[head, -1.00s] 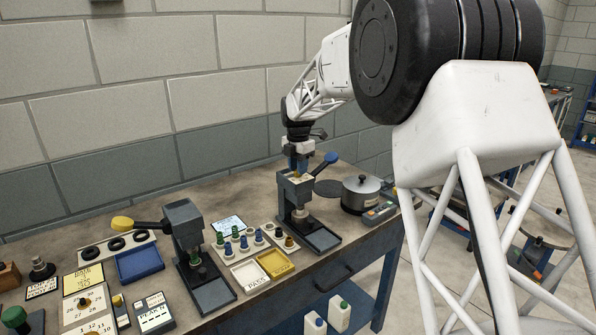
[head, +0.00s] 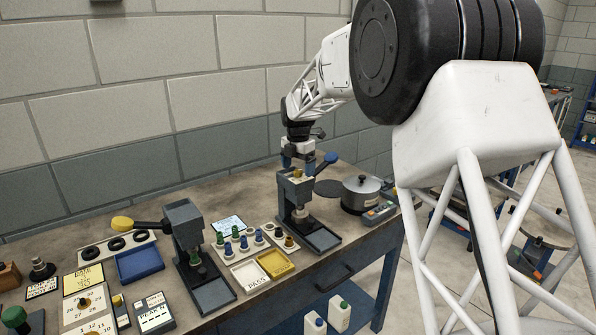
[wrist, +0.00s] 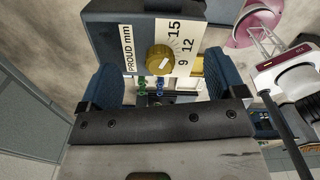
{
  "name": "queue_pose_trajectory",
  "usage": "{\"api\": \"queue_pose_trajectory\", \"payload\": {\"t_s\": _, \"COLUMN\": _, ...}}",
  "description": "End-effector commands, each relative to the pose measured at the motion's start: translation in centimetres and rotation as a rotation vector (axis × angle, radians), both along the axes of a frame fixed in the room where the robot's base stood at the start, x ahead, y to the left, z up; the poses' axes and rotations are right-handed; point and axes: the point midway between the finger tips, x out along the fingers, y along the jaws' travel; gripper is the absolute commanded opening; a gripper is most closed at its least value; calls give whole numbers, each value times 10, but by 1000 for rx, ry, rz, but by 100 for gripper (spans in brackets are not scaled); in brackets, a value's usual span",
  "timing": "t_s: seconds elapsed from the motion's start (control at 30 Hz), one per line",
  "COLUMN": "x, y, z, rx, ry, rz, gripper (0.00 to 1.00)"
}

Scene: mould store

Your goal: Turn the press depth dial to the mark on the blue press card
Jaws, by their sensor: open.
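The press depth dial is a round brass knob (wrist: 160,60) on top of the blue-handled press (head: 297,190). Its plate reads "PROUD mm" with 9, 12 and 15. A white line on the knob points up and right, roughly towards 12; the exact setting is hard to read. In the head view my gripper (head: 298,162) is above this press. In the wrist view my gripper (wrist: 160,74) is open, one blue finger each side of the knob, with gaps between. A blue-edged card (head: 228,225), perhaps the press card, lies behind the pegs; its writing is too small to read.
A yellow-handled press (head: 183,225) stands to the left. Pegs, a white tray (head: 248,274) and a yellow tray (head: 276,263) lie between the presses. A lidded metal pot (head: 361,194) stands close on the right. The bench's front edge is near.

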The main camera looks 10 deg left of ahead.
Motion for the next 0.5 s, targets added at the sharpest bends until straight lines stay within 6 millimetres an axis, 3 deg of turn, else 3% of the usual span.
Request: {"api": "queue_pose_trajectory", "payload": {"t_s": 0.5, "x": 0, "y": 0, "z": 21, "rx": 0, "ry": 0, "rz": 0, "gripper": 89}}
